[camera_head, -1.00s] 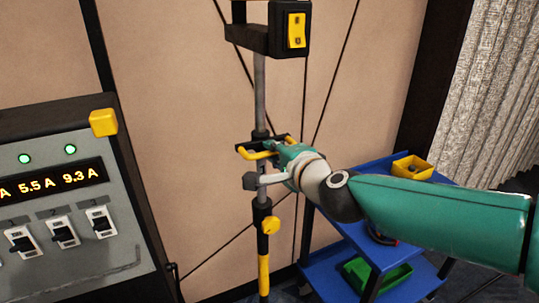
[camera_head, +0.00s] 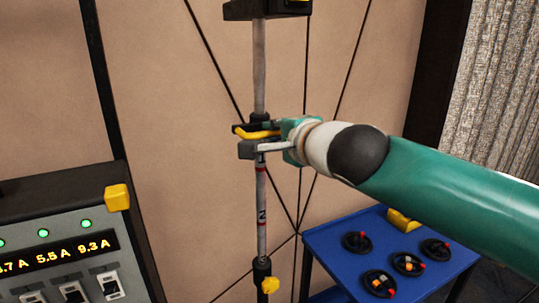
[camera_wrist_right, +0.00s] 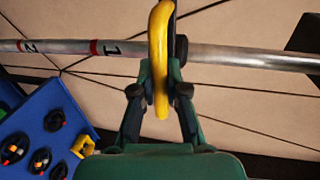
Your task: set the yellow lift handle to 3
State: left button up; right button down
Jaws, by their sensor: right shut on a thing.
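The yellow lift handle (camera_head: 258,135) is on a black bracket on the grey pole (camera_head: 261,195). It also shows in the right wrist view (camera_wrist_right: 158,40) as a yellow loop across the pole. My right gripper (camera_head: 285,130) is shut on the handle, one finger on each side of it in the wrist view (camera_wrist_right: 158,95). Below the handle the pole bears red bands and a sideways 2. In the wrist view a 1 sits nearer the handle and a 2 farther off. No 3 shows. My left gripper is out of view.
A yellow knob (camera_head: 270,285) sits on the lower collar. A black box (camera_head: 262,8) tops the pole. A grey panel (camera_head: 70,265) with switches and lit readouts stands left. A blue cart (camera_head: 335,240) with several small round items stands right, below my arm.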

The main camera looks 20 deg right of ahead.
jog(key=shift+d+r, duration=0.1)
jog(key=shift+r, duration=1)
jog(key=shift+r, duration=0.1)
jog(key=c, duration=1.2)
grip_release()
jog(key=v, duration=1.2)
jog(key=shift+s, duration=0.1)
